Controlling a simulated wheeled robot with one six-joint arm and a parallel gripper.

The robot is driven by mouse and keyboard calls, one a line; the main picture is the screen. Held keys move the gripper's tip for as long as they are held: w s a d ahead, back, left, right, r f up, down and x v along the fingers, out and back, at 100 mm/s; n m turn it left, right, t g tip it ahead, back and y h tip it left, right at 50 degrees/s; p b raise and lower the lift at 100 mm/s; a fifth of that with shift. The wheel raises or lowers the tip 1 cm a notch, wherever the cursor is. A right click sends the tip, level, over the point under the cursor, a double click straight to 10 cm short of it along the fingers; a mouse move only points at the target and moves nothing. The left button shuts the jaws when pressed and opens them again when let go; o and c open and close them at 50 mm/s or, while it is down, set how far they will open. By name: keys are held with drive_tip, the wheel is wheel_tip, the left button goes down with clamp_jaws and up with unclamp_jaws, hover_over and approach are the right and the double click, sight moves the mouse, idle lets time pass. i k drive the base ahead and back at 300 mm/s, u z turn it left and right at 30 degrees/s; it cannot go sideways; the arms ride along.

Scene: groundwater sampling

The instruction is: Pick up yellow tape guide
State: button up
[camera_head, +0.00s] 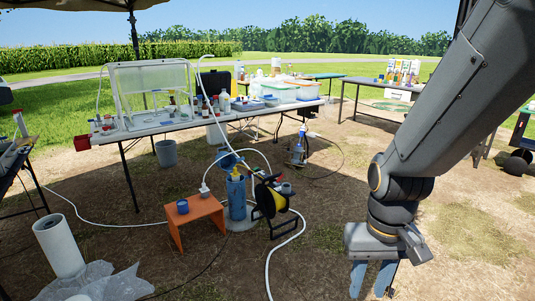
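A small yellow piece (236,173), which looks like the yellow tape guide, sits at the top of a blue upright pipe (236,197); its exact shape is too small to tell. Just right of the pipe stands a black reel (268,198) with a yellow coil or hub. My gripper (372,279) hangs low at the right, pointing down, well to the right of the pipe and reel. Its two bluish fingers are apart, with nothing visible between them. The fingertips are near the lower edge of the view.
An orange stool (196,219) with a blue cup (183,206) stands left of the pipe. White hoses (283,240) loop around the pipe and reel. Behind is a long table (190,124) with bottles. A white roll (58,246) and plastic sheet are front left. Bare ground lies between gripper and reel.

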sight(235, 173)
drive_tip(key=z, duration=0.05)
drive_tip(key=i, duration=3.45)
drive_tip(key=u, duration=0.2)
